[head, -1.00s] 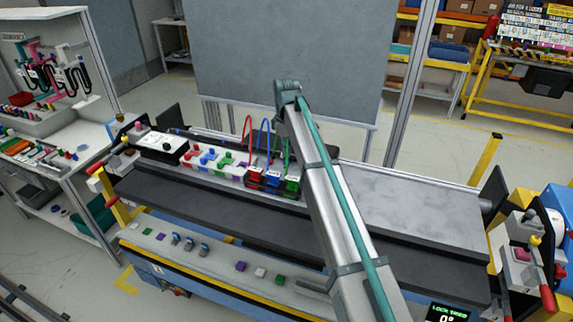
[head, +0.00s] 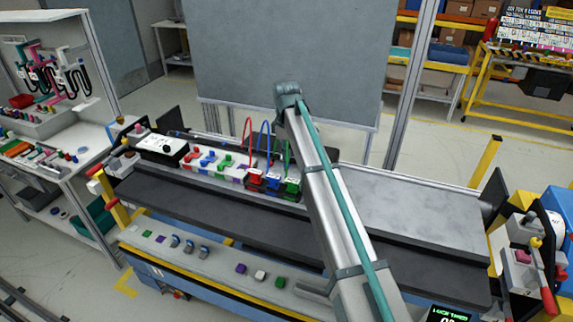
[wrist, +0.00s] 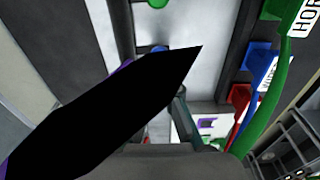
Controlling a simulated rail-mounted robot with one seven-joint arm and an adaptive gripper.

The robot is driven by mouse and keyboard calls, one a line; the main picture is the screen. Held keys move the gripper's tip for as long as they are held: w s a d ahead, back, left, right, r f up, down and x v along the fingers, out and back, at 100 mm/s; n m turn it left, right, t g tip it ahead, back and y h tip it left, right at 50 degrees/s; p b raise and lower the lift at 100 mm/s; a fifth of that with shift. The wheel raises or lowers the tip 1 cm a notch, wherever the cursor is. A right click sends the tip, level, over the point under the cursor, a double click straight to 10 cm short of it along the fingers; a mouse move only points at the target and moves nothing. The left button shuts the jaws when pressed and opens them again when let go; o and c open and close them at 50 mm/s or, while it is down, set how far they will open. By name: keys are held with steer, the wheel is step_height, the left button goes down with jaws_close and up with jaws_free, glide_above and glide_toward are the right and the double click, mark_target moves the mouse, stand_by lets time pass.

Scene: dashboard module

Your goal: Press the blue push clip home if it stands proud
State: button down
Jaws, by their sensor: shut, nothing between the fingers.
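A white panel (head: 238,168) with red, green and blue clips stands on the dark bench. Blue clips (head: 196,163) show on its left part; their seating depth is too small to tell. In the wrist view, a blue rounded piece (wrist: 158,48) shows on a pale surface, partly covered by a black wedge-shaped form close to the camera. The wedge seems to be part of my gripper (wrist: 192,54), which is shut and empty. It appears near the blue piece; contact cannot be told. In the head view, my arm hides the gripper.
Red, blue and green connectors (head: 271,183) with looped cables stand at the panel's right end; in the wrist view the green cable (wrist: 265,115) runs close on the right. A white-topped black box (head: 162,148) stands left of the panel. The bench's grey right side (head: 420,215) is clear.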

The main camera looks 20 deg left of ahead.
mark_target(287, 164)
steer(key=shift+f+b, duration=0.45)
steer(key=shift+f, duration=1.05)
stand_by(0.8)
steer(key=shift+r+p, duration=1.85)
steer(key=shift+r, duration=1.7)
